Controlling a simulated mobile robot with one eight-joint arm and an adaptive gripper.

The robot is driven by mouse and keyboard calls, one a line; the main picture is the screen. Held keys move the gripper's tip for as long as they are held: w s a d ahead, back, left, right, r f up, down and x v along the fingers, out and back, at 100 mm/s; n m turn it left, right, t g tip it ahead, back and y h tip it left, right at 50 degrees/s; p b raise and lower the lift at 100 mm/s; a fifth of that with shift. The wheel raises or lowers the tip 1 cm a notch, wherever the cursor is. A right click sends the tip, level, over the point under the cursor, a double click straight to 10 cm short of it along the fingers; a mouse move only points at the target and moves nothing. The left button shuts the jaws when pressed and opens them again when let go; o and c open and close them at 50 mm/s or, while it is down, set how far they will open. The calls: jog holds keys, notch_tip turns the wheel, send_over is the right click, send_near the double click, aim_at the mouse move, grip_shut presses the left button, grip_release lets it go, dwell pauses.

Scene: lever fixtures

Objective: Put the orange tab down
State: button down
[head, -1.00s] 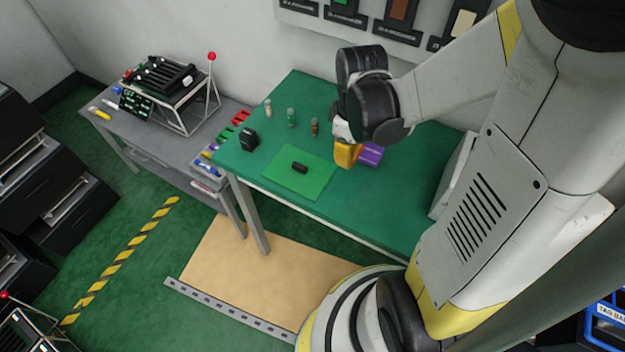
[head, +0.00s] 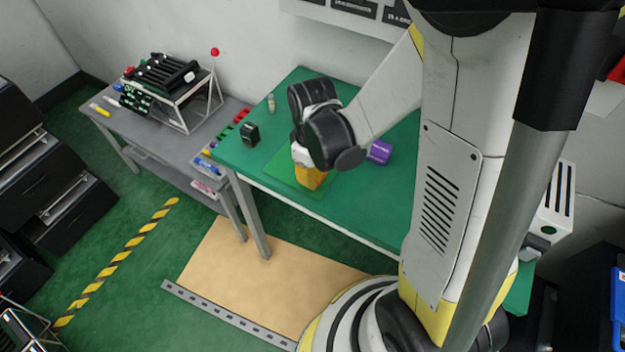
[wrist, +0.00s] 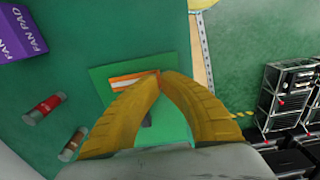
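The orange tab (wrist: 128,81), with a pale stripe, shows in the wrist view at the fingertips of my gripper (wrist: 160,76). The yellow fingers come together at the tab's right end and are shut on it. The tab sticks out to the left over the bright green mat (wrist: 180,62); whether it touches the mat is unclear. In the head view my gripper (head: 309,186) points down over the mat (head: 285,179), and the tab is hidden there.
A purple box (head: 379,152) marked FAN PAD stands right of the mat. Small bottles, one red-brown (wrist: 44,109), stand on the green table (head: 345,208). A black block (head: 249,134) sits left. A grey side table (head: 181,138) holds a rack.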

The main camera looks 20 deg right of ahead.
jog(key=shift+f, duration=0.2)
jog(key=c, duration=1.6)
grip_release()
jog(key=shift+r, duration=0.1)
jog(key=shift+s+r+m+t+p, duration=0.9)
jog(key=shift+r+m+t, duration=0.3)
jog(key=shift+r, duration=2.8)
jog(key=shift+s+r+m+t+p, duration=0.85)
jog(key=shift+r+m+t, duration=0.35)
jog(key=shift+r, duration=2.85)
jog(key=shift+s+r+m+t+p, duration=0.75)
jog(key=shift+s+r+m+t, duration=0.35)
jog(key=shift+r, duration=2.9)
jog(key=shift+w+f, duration=0.1)
jog(key=shift+w, duration=0.05)
